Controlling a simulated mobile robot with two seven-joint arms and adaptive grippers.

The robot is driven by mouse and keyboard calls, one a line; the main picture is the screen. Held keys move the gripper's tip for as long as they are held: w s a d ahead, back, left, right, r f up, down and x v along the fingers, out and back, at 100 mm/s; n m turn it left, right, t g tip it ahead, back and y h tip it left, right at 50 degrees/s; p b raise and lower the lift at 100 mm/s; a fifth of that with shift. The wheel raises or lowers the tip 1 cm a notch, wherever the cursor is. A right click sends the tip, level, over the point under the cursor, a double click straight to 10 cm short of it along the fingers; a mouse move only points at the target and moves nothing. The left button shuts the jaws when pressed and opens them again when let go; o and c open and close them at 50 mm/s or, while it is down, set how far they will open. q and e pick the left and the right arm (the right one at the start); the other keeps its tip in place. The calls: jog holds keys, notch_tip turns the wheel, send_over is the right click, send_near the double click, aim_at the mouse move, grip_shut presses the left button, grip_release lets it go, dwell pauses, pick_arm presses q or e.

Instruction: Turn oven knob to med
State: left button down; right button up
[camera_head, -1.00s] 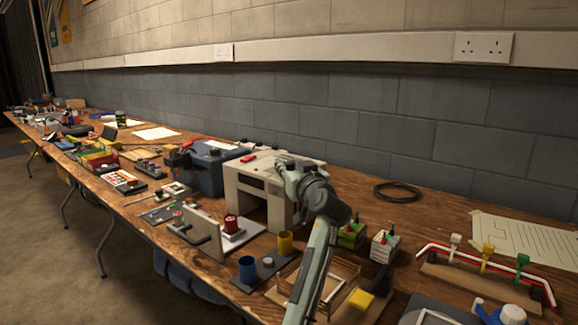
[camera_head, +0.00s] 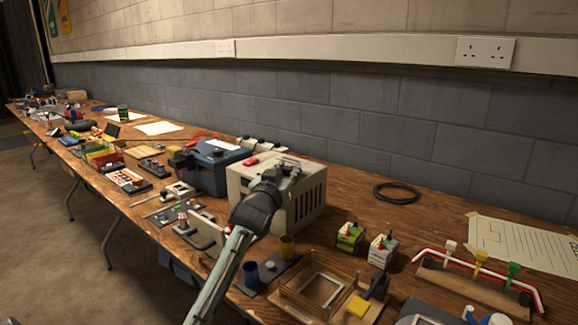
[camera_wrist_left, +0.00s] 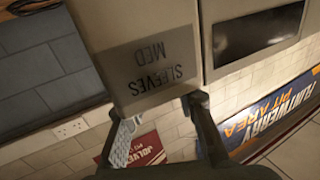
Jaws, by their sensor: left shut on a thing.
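The oven is the cream box (camera_head: 305,205) with a vented side, at mid-table in the head view. In the left wrist view, the fingers of my left gripper (camera_wrist_left: 157,103) are spread around the lower end of a grey plate (camera_wrist_left: 150,75). The plate reads "SLEEVES MED" upside down. The gripper is shut on this plate. No separate knob can be made out. The oven's pale front with a dark window (camera_wrist_left: 258,32) shows beside it. My right gripper is out of view.
A blue box (camera_head: 207,170) stands left of the oven. A wooden frame (camera_head: 288,300) lies nearer the table edge. Free tabletop lies right of the oven, around a black cable loop (camera_head: 397,193).

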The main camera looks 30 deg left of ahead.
aim_at(285, 169)
pick_arm(q)
jog(key=m+h, duration=0.2)
jog(key=h, duration=0.1)
jog(key=m+h, duration=0.1)
jog(key=shift+s+a+f+t+h, duration=0.1)
jog(key=shift+a+t+h, duration=0.2)
jog(key=shift+t, duration=0.1)
jog(key=shift+m+h, duration=0.8)
jog(key=shift+h, duration=0.5)
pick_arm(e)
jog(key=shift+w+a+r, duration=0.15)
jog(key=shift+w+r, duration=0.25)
pick_arm(q)
jog(key=shift+m+h, duration=0.3)
jog(key=shift+h, duration=0.2)
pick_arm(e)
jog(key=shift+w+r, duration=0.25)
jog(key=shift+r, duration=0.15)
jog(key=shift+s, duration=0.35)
pick_arm(q)
jog(key=c, duration=1.2)
grip_release()
jog(key=shift+r, duration=0.2)
notch_tip(285, 169, up, 10)
jog(key=shift+f, duration=0.1)
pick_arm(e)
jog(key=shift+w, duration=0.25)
